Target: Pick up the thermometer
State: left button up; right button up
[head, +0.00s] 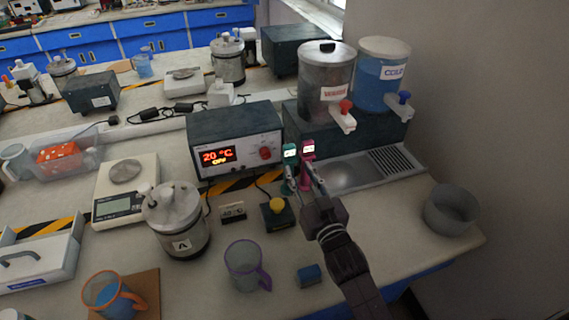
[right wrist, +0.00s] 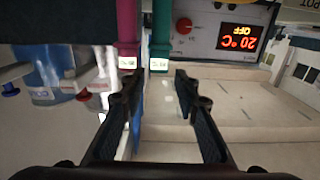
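Two thermometer-like handheld devices with small lit displays stand side by side, one green (head: 290,155) and one pink (head: 307,150), in front of the dispensers. In the right wrist view, upside down, the teal-green one (right wrist: 161,28) lies ahead between my finger directions, and the pink one (right wrist: 128,25) is just left of it. My right gripper (head: 303,181) reaches toward them from the lower right. Its fingers (right wrist: 157,82) are apart with nothing between them. The lower ends of the devices are partly hidden in the head view. My left gripper is not in view.
A heater box (head: 235,140) reading 20 °C OFF stands left of the devices. Hot (head: 326,85) and cold (head: 384,75) dispensers stand behind. A yellow-button box (head: 277,214), purple mug (head: 246,266), blue block (head: 309,275) and grey bowl (head: 450,209) are nearby.

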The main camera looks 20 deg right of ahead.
aim_at(290, 153)
jog(key=w, duration=0.3)
jog(key=shift+r+p, duration=0.2)
jog(key=shift+p, duration=0.2)
jog(key=w, duration=0.3)
jog(key=shift+w+f+p, duration=0.2)
jog(key=shift+w+p, duration=0.05)
jog(key=shift+p, duration=0.15)
jog(key=shift+w+f, duration=0.1)
jog(key=shift+w, duration=0.25)
jog(key=c, duration=0.7)
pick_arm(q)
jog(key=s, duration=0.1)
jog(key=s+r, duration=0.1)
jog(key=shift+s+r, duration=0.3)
